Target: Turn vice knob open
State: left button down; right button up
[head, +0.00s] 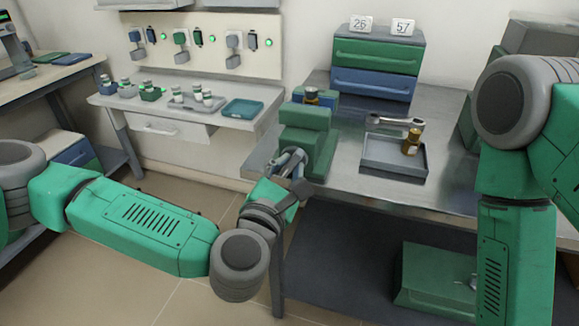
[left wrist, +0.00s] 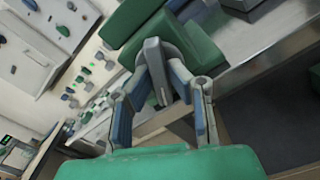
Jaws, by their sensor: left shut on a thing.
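The green vice (head: 307,135) is mounted at the left front corner of the metal workbench. Its grey knob (left wrist: 155,62) sticks out from the front of the green body in the left wrist view. My left gripper (head: 290,165) is at the front of the vice. In the left wrist view my left gripper (left wrist: 162,82) has its fingers on both sides of the knob and is shut on it. The fingers partly hide the knob in the head view. My right arm shows at the right edge, but its gripper is outside the view.
A grey tray (head: 386,168) on the bench holds a brass-coloured bottle (head: 411,142), with a wrench (head: 394,123) at its back edge. A drawer unit (head: 375,65) stands behind. A wall shelf (head: 160,110) with small containers is at left. A green object (head: 435,275) is below the bench.

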pick_arm(q)
jog(key=shift+s+f, duration=0.15)
jog(key=shift+f, duration=0.25)
jog(key=c, duration=1.5)
grip_release()
jog(key=shift+c, duration=0.2)
jog(key=shift+r, duration=0.1)
jog(key=shift+r, duration=0.1)
jog(key=v, duration=1.1)
jog(key=shift+s, duration=0.35)
jog(key=shift+a, duration=0.15)
